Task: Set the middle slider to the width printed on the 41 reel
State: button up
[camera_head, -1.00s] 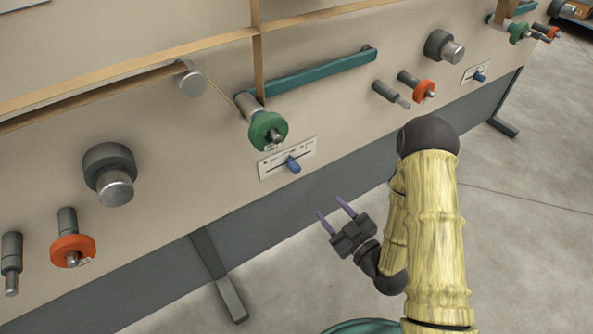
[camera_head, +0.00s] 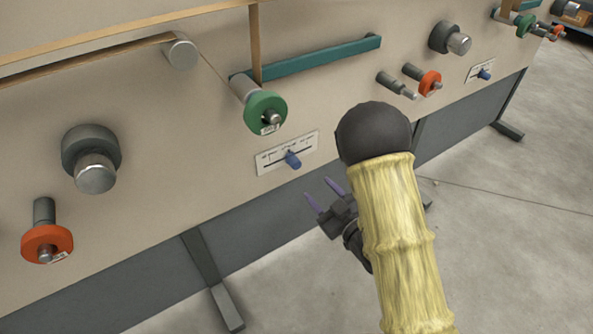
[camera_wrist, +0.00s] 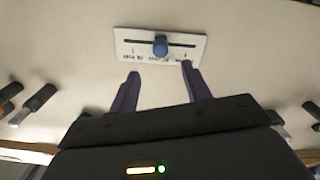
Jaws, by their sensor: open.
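The middle slider is a blue knob (camera_head: 292,160) on a white scale plate (camera_head: 271,163) on the beige panel, below a green reel (camera_head: 265,112) with a small label too small to read. In the wrist view the knob (camera_wrist: 160,46) sits near the middle of its slot, and the plate (camera_wrist: 135,38) appears upside down. My gripper (camera_head: 321,194) is open and empty, below and right of the knob in the head view. In the wrist view its two purple fingers (camera_wrist: 160,84) point toward the plate, with the knob ahead between them, not touched. The scale's print is unreadable.
A teal bar (camera_head: 320,57) and a grey roller (camera_head: 180,53) are above on the panel. An orange reel (camera_head: 45,243) is at the left and another (camera_head: 430,83) at the right. A second blue slider (camera_head: 484,74) is farther right. The space before the middle plate is clear.

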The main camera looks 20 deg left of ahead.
aim_at(298, 167)
jog(key=b+x, duration=0.2)
jog(key=x, duration=0.8)
jog(key=shift+a+f, duration=0.1)
jog(key=shift+a, duration=0.05)
jog(key=shift+w+a+b, duration=0.4)
jog(key=shift+w+a, duration=0.05)
jog(key=shift+a, duration=0.05)
grip_shut()
